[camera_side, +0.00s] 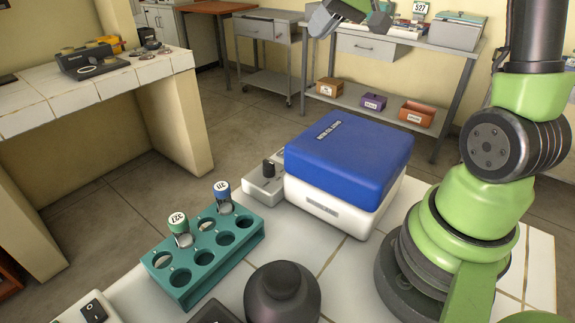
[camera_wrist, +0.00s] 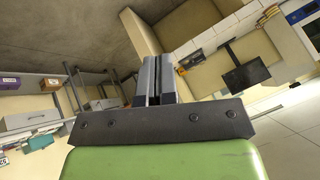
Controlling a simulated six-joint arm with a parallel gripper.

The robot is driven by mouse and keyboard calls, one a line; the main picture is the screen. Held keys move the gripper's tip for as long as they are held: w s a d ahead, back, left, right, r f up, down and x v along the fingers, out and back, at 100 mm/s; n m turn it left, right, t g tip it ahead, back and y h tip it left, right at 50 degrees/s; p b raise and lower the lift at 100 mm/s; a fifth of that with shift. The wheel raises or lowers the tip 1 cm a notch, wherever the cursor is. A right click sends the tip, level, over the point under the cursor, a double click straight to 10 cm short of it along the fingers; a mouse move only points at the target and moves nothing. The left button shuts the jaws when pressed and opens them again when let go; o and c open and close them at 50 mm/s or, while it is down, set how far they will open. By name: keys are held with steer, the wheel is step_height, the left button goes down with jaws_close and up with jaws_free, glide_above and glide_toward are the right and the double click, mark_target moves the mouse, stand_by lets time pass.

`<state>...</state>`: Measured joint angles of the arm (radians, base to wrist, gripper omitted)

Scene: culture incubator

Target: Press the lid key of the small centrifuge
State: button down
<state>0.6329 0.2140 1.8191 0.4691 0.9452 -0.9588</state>
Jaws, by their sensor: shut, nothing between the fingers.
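I cannot make out for certain which part is the lid key. My gripper (camera_side: 322,22) is high up at the top edge of the side view, well above and apart from the centrifuge. In the wrist view its fingers (camera_wrist: 158,78) are shut and empty, with no centrifuge in sight.
A teal rack (camera_side: 215,255) holding two capped tubes stands left of the centrifuge. A dark round device (camera_side: 282,292) stands in front. A white box with a black rocker switch (camera_side: 93,310) is at lower left. A shelved trolley (camera_side: 390,105) stands behind.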

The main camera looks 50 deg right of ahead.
stand_by(0.8)
step_height(320, 180, down, 10)
steer(key=s+d+n+g+h, duration=0.1)
steer(key=n+g+h, duration=0.35)
steer(key=n, duration=0.95)
steer(key=w+d+f+n+h, duration=0.1)
steer(key=w+f+n+h, duration=0.1)
steer(key=n, duration=0.7)
steer(key=w+d+f+n+h, duration=0.1)
steer(key=w+n+h, duration=0.3)
steer(key=n, duration=0.6)
steer(key=shift+w+f+g, duration=0.35)
steer(key=shift+w+f, duration=0.15)
steer(key=shift+f, duration=0.3)
steer(key=shift+h, duration=0.25)
steer(key=shift+f, duration=4.4)
steer(key=shift+f, duration=0.15)
